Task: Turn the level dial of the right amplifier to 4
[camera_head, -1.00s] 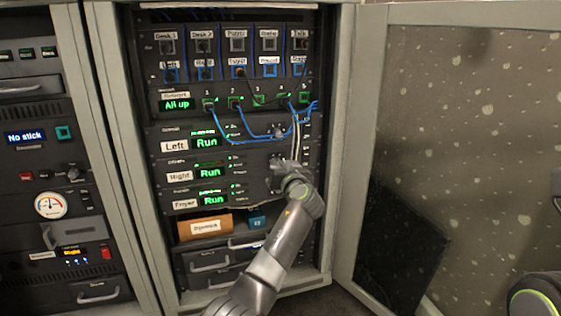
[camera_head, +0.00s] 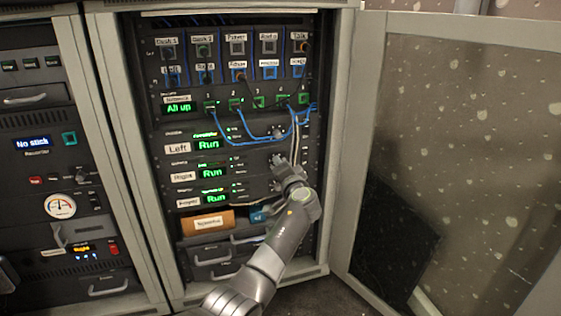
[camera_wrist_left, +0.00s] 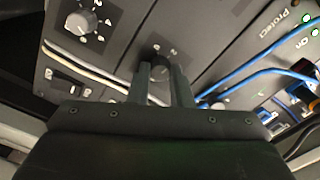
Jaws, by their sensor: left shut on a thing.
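The right amplifier (camera_head: 255,172) is the rack unit labelled "Right", with a green "Run" display (camera_head: 210,173). My left gripper (camera_head: 279,161) reaches it from below at the unit's right side and hides its dial in the head view. In the left wrist view, the two fingers of my left gripper (camera_wrist_left: 161,84) stand on either side of a dark round dial (camera_wrist_left: 158,67), shut on it. The dial's pointer and the number it stands at are too small to read. My right gripper is not in view.
The left amplifier (camera_head: 255,145) is above and the Foyer amplifier (camera_head: 255,192) below. Blue cables (camera_head: 248,137) hang across the upper unit, and pale cables (camera_wrist_left: 100,70) run close to my fingers. An open cabinet door (camera_head: 450,150) stands at the right.

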